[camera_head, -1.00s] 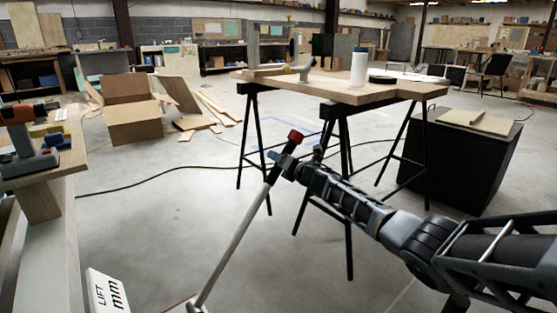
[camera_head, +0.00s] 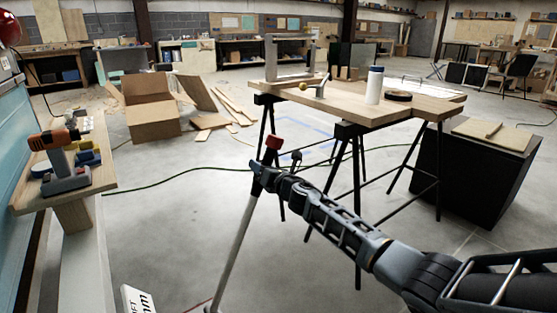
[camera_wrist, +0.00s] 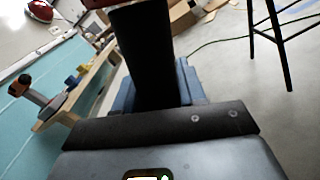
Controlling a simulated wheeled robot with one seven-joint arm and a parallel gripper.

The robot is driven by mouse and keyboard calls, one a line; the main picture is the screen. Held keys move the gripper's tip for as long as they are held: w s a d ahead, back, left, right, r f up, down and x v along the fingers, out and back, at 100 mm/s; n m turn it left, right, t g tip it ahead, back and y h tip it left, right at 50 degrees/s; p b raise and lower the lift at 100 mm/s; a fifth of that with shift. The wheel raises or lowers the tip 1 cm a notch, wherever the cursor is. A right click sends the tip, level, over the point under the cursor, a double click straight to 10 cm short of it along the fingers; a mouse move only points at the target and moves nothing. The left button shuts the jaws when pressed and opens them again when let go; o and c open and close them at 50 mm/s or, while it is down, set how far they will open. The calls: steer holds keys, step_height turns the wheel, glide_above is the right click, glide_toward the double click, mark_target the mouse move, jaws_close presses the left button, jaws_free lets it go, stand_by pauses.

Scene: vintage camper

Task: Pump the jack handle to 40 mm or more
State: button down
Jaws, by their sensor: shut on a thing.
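The jack handle (camera_head: 236,245) is a long pale grey rod with a red tip (camera_head: 273,142). It stands steeply, leaning a little to the right at its top, and its lower end runs out at the bottom of the head view. My gripper (camera_head: 258,174) is shut around the handle's upper part, just below the red tip. The wrist view shows a dark bar between my blue jaw parts (camera_wrist: 190,82). A white lift sign with "mm" (camera_head: 138,300) is cut off at the bottom edge, so no reading shows. The jack body is out of view.
A wooden trestle table (camera_head: 350,108) with a white bottle (camera_head: 374,85) stands behind my arm. A black cabinet (camera_head: 475,165) is at right. A shelf with an orange drill (camera_head: 55,140) juts from the pale blue camper side (camera_head: 15,190) at left. Floor between is clear.

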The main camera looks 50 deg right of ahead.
steer(key=w+a+r+n+p, duration=0.1)
steer(key=a+r+p, duration=0.1)
steer(key=a, duration=0.5)
steer(key=w+a+r+n+p, duration=0.2)
steer(key=a+r+p, duration=0.1)
steer(key=a, duration=0.5)
steer(key=shift+a, duration=0.3)
steer(key=shift+w+a, duration=0.1)
steer(key=shift+a, duration=0.05)
steer(key=c, duration=0.8)
jaws_free()
steer(key=shift+a, duration=0.1)
steer(key=shift+o, duration=0.3)
steer(key=shift+d, duration=0.25)
steer(key=s+a+p, duration=0.1)
steer(key=s+p, duration=0.3)
steer(key=s, duration=0.3)
steer(key=shift+s+a, duration=0.2)
steer(key=shift+s, duration=0.2)
